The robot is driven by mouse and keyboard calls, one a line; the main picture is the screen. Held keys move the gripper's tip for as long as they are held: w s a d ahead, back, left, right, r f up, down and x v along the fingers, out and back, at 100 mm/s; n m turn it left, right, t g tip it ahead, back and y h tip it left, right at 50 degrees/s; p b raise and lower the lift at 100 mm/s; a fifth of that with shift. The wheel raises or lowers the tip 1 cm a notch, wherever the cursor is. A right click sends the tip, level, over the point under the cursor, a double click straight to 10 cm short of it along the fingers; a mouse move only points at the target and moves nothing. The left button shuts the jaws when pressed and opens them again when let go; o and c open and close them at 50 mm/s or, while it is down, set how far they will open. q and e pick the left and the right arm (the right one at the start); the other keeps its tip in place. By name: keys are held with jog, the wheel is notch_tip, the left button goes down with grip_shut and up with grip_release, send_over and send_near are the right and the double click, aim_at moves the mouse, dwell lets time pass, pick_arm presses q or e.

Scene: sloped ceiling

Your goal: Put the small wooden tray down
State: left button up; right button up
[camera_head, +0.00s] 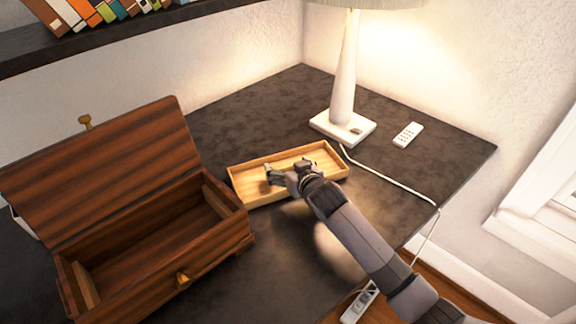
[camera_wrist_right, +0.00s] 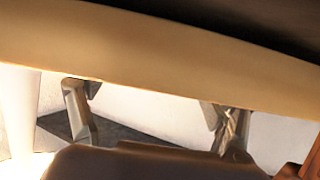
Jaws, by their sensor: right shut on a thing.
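The small wooden tray (camera_head: 248,190) is pale, shallow and rectangular, and looks empty. It is at the middle of the dark tabletop, to the right of the dark wooden box. My right gripper (camera_head: 285,174) is at the tray's near side and shut on it, covering part of its front wall. In the right wrist view the tray (camera_wrist_right: 150,58) is a pale band across the top, by the gripper's two fingers (camera_wrist_right: 156,112). I cannot tell whether the tray touches the tabletop or hangs slightly above it. My left gripper is out of view.
An open, empty dark wooden box (camera_head: 240,224) stands at the left. A white lamp (camera_head: 344,85) stands behind the tray, with its cord (camera_head: 395,187) running right. A white remote (camera_head: 408,134) lies at the right. The tabletop (camera_head: 230,148) behind the tray is clear.

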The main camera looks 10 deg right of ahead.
jog(key=o, duration=1.2)
jog(key=shift+f, duration=0.2)
jog(key=shift+r, duration=0.4)
jog(key=shift+s+r, duration=0.2)
jog(key=shift+r, duration=0.1)
jog(key=v, duration=1.1)
jog(key=shift+s+d+r+p, duration=0.1)
jog(key=shift+s+r+p, duration=0.15)
jog(key=shift+p, duration=0.1)
